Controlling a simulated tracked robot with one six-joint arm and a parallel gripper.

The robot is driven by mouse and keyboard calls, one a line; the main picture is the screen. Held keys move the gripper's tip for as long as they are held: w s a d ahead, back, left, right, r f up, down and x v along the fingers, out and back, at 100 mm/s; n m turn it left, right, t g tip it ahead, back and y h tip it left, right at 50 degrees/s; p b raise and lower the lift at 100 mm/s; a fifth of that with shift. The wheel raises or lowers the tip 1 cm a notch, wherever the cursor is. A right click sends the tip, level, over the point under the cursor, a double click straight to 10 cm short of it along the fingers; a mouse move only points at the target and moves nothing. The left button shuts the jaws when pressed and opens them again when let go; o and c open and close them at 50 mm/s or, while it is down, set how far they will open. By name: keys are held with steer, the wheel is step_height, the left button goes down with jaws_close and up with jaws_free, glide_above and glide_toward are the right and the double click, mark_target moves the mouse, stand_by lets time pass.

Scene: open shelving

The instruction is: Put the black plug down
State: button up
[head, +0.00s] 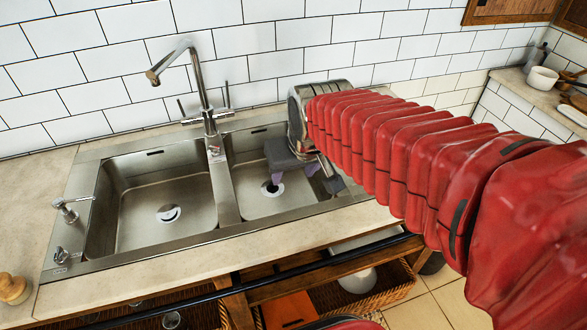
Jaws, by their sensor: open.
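My gripper (296,173) hangs over the right basin of the steel sink (228,217), pointing down. Its two purplish fingertips are spread apart, and I see nothing held between them. The right basin's drain (278,190) lies below and slightly left of the fingertips. A small dark shape shows at this drain, but I cannot tell whether it is the black plug or the drain opening. I cannot make out the black plug for certain elsewhere. My wrist and arm hide the right part of this basin.
A tall chrome tap (207,110) stands behind the divider between the basins. The left basin (125,190) is empty apart from its drain (168,213). A soap dispenser (66,208) and a wooden brush (13,288) are at the left. White bowls (541,79) stand far right.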

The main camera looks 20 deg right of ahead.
steer(key=s+r, duration=0.1)
steer(key=s, duration=1.1)
